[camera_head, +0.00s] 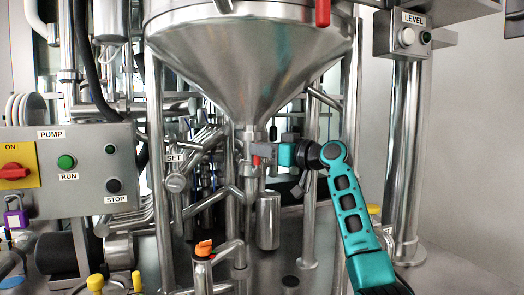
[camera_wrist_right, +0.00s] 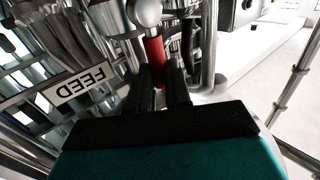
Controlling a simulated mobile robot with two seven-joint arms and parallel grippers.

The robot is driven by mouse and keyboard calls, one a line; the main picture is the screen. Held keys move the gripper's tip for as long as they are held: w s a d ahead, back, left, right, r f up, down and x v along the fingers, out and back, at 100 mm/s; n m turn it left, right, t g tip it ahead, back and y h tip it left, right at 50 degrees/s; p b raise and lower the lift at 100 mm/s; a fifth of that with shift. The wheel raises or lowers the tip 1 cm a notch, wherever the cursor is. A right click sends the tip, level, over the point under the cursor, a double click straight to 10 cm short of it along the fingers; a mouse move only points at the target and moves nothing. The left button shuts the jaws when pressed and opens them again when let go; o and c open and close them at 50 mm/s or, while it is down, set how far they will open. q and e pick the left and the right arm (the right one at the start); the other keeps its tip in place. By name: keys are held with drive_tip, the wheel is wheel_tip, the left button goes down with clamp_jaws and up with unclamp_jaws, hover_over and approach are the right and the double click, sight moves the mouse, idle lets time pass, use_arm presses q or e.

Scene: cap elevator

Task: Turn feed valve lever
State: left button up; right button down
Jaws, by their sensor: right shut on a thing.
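The feed valve lever has a red grip; a small part of the red lever (camera_head: 257,160) shows below the funnel outlet in the head view. In the right wrist view the red lever (camera_wrist_right: 155,50) runs from a round metal knob down between the dark fingers. My right gripper (camera_head: 268,153), on its teal arm, reaches in from the right at the valve. In the wrist view my right gripper (camera_wrist_right: 163,78) is shut on the red lever. The fingers hide its lower end. A FEED label (camera_wrist_right: 80,84) appears upside down beside it. My left gripper is not in view.
The steel funnel (camera_head: 250,50) hangs directly above the valve. A vertical post (camera_head: 350,95) stands close to my right arm. An orange-handled valve (camera_head: 204,248) is below left, and the PUMP panel (camera_head: 85,150) is at left. Pipes crowd behind; floor at right is clear.

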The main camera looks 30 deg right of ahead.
use_arm(q)
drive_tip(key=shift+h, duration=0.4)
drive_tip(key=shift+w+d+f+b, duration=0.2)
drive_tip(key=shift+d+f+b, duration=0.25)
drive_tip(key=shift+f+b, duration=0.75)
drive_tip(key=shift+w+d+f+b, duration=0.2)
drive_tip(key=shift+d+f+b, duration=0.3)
drive_tip(key=shift+b, duration=1.25)
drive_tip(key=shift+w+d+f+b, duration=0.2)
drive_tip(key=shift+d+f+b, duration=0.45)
drive_tip(key=shift+b, duration=0.85)
use_arm(e)
drive_tip(key=d+f+m+t+h, duration=0.2)
drive_tip(key=m+h, duration=0.4)
drive_tip(key=m, duration=0.6)
drive_tip(key=s+d+f+m+t+h, duration=0.1)
drive_tip(key=d+f+m+t+h, duration=0.2)
drive_tip(key=m, duration=0.9)
drive_tip(key=shift+f+m+t+h, duration=0.3)
drive_tip(key=shift+f+t+h, duration=0.7)
drive_tip(key=shift+h, duration=0.6)
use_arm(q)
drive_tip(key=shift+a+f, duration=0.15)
use_arm(e)
drive_tip(key=shift+s+f, duration=0.1)
drive_tip(key=c, duration=1.1)
unclamp_jaws()
